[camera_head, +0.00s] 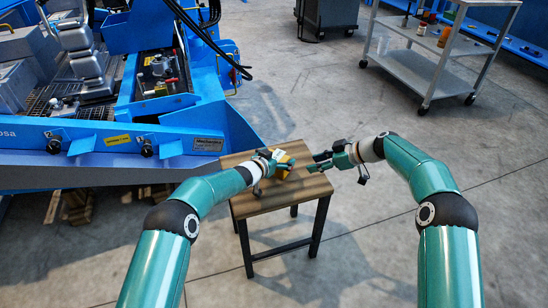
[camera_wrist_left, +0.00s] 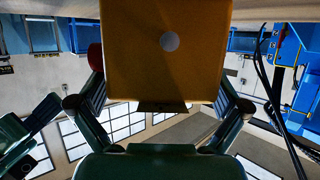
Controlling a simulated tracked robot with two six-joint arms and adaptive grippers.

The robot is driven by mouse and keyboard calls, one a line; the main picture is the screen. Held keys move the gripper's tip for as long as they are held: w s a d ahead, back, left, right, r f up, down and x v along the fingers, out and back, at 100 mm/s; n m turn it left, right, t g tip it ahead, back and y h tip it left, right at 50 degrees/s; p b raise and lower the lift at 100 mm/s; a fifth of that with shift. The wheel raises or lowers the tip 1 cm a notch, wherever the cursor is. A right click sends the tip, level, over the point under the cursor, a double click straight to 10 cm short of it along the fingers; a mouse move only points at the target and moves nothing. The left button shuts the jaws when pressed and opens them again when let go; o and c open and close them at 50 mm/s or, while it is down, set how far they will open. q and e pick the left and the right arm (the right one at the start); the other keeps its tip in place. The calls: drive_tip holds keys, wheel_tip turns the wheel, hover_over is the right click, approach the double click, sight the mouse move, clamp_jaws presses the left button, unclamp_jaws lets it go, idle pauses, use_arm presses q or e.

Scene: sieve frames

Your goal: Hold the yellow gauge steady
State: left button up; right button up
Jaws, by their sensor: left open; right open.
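The yellow gauge (camera_head: 282,156) is a small yellow block on the wooden stool top, partly hidden by my left gripper (camera_head: 278,165). In the left wrist view the gauge (camera_wrist_left: 165,75) fills the upper middle as an orange-yellow box with a pale round spot. The left gripper's fingers stand open on either side of it; whether they touch it I cannot tell. My right gripper (camera_head: 322,162) is open and empty, just right of the gauge, over the stool's right side and pointing left.
The wooden stool (camera_head: 262,207) has dark metal legs. A big blue machine (camera_head: 110,140) stands close on the left, with a black cable above. A grey cart (camera_head: 420,68) with small items stands at the back right. The concrete floor on the right is clear.

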use_arm(q)
drive_tip(key=shift+c, duration=0.2)
drive_tip(key=c, duration=1.2)
drive_tip(key=shift+o, duration=0.2)
drive_tip(key=shift+s, duration=0.1)
drive_tip(key=c, duration=0.4)
drive_tip(key=shift+f, duration=0.1)
use_arm(e)
drive_tip(key=shift+c, duration=0.4)
clamp_jaws()
idle(0.8)
